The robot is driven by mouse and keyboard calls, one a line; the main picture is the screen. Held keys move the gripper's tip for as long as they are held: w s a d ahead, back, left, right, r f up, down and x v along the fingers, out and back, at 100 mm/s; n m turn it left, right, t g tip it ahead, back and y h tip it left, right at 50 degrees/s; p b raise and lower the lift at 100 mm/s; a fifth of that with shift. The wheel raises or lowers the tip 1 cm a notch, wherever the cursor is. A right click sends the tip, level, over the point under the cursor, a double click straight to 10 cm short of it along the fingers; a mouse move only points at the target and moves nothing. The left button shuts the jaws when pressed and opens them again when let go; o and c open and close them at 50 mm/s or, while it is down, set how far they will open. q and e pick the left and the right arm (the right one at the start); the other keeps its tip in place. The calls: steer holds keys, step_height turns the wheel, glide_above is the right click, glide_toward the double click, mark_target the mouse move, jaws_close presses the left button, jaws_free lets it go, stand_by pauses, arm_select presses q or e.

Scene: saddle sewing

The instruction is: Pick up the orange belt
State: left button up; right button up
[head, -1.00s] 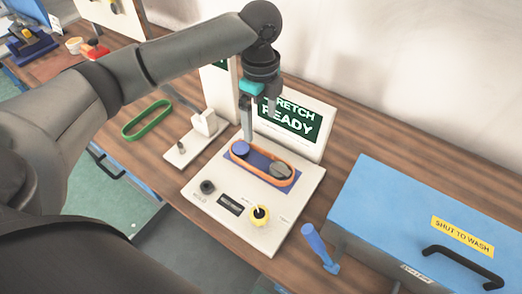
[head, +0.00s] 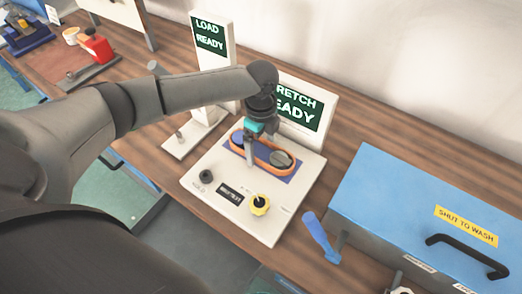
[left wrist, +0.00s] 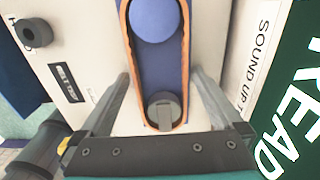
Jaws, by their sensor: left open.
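The orange belt (head: 292,171) is a long loop around a blue pulley and a grey pulley (head: 280,158) on the blue plate of the white stretch station. It also shows in the left wrist view (left wrist: 186,60), running around the blue pulley (left wrist: 153,18) and the grey pulley (left wrist: 163,108). My left gripper (head: 261,150) is over the belt, open and empty. The arm and gripper hide part of the belt in the head view. My right gripper is not in view.
A screen reading "READY" (head: 298,108) stands behind the station, and a "LOAD READY" post (head: 210,40) behind left. A blue-handled tool (head: 320,237) and blue-lidded box (head: 410,200) are at right.

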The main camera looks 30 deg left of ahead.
arm_select(q)
steer(key=c, duration=1.4)
steer(key=shift+r, duration=0.15)
